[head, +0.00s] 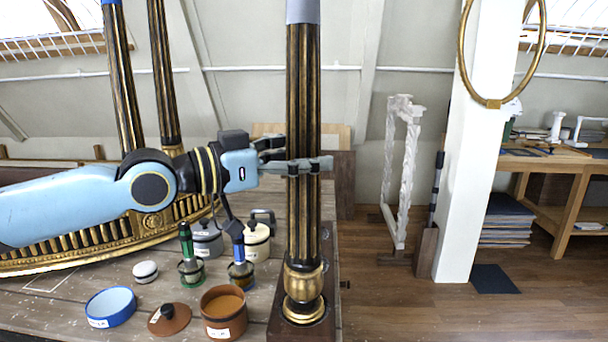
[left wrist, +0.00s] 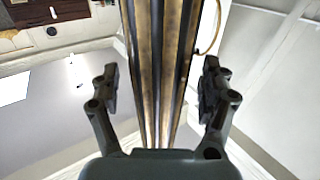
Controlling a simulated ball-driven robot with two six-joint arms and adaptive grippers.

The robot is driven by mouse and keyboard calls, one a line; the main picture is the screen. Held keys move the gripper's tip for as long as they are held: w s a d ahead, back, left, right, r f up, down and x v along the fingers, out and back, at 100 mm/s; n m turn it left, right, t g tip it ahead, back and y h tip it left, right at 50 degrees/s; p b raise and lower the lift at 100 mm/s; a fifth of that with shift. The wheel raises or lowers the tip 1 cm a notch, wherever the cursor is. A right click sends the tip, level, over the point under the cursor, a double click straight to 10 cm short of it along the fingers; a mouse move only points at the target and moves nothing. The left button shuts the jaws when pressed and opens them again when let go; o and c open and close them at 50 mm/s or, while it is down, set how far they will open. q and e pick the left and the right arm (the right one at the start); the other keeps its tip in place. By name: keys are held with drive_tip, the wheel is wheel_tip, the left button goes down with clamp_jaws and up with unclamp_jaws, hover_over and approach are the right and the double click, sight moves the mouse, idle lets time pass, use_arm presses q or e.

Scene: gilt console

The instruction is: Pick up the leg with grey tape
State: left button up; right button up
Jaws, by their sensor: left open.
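The leg with grey tape (head: 303,110) is dark, fluted and gilt, and stands upright on a dark square block at the bench's right end. Its grey tape (head: 302,11) is at the top edge of the head view. My left gripper (head: 300,157) is at the leg's mid-height, with one finger across its front. In the left wrist view the leg (left wrist: 160,60) runs between the open fingers (left wrist: 160,85), with a gap on each side. My right gripper is not in view.
A leg with blue tape (head: 122,85) and another dark leg (head: 164,80) stand behind left. Paint pots, including a brown one (head: 222,318) and a blue-rimmed dish (head: 110,308), and brushes crowd the bench below my arm. A white post (head: 468,150) stands to the right.

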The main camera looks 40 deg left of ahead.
use_arm(q)
drive_tip(key=shift+w+d, duration=0.1)
drive_tip(key=shift+w, duration=0.1)
drive_tip(key=shift+r, duration=0.1)
drive_tip(key=c, duration=1.4)
drive_tip(key=shift+r, duration=0.2)
